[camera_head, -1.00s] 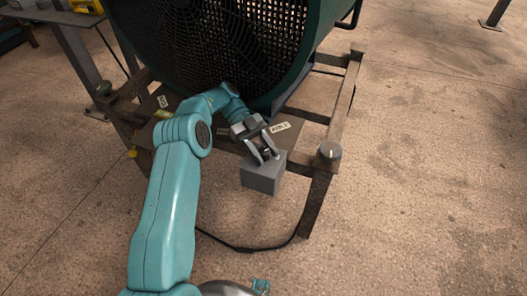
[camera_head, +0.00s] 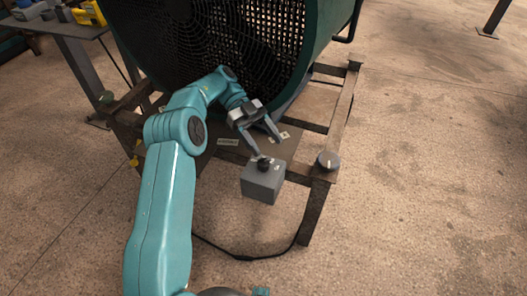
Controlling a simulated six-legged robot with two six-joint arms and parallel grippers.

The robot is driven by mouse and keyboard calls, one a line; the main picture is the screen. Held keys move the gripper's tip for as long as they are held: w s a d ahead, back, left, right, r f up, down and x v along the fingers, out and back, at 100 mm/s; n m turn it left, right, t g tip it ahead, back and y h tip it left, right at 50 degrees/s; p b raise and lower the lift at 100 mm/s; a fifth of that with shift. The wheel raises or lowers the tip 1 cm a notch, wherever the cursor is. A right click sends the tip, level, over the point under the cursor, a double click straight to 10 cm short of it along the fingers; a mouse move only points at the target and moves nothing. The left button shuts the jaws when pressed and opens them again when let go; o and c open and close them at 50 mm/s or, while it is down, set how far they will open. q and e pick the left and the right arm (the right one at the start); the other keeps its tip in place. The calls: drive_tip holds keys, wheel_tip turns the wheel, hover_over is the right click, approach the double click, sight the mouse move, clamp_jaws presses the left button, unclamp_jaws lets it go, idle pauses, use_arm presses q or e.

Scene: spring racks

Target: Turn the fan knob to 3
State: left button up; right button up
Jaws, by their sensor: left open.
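The large fan (camera_head: 258,45) has a dark green drum and a black grille, and stands on a brown metal frame. A grey box (camera_head: 262,183) at the front of the frame carries a small black knob (camera_head: 264,164) on its top. Pale marks lie beside the knob, too small to read. My left gripper (camera_head: 269,146) is open just above and behind the box. Its two fingers are spread, one tip close to the knob, and I cannot tell whether it touches. My right gripper is not in view.
A metal table (camera_head: 75,28) with yellow items stands at the upper left. A black cable (camera_head: 245,257) lies on the floor.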

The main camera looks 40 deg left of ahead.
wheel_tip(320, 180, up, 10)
drive_tip(key=p, duration=0.8)
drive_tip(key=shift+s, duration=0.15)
